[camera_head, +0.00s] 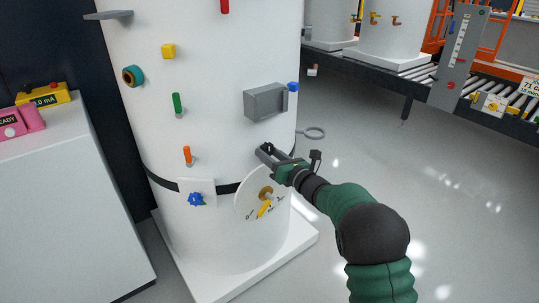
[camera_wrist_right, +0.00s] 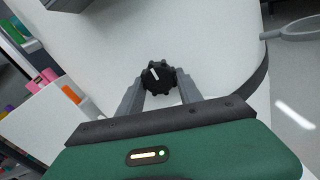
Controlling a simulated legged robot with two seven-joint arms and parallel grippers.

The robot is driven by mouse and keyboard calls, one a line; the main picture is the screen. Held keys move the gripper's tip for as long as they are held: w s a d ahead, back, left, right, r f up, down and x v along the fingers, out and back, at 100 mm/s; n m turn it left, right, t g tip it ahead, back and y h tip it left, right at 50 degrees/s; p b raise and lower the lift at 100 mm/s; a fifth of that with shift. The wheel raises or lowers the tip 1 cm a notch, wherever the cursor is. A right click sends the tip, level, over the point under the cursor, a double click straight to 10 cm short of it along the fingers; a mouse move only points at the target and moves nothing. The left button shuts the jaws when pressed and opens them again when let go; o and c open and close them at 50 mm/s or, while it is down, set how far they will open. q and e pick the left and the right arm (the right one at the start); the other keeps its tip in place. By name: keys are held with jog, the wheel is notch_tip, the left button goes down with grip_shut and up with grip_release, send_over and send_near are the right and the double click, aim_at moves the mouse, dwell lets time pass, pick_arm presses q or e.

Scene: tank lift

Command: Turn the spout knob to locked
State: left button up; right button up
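A black ribbed knob (camera_wrist_right: 158,75) with a white pointer mark sits on the white tank wall in the right wrist view. Its pointer tilts up and to the left. My right gripper (camera_head: 264,152) is open at the tank's right side in the head view, below the grey box. In the wrist view its two fingers point at the knob, one on each side, with their tips close to its rim. I cannot tell whether they touch it. The knob is hidden by my gripper in the head view. No label naming it is readable. My left gripper is not in view.
A conveyor (camera_head: 425,80) stands behind. The grey floor at right is clear.

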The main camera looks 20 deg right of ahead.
jog(key=c, duration=0.5)
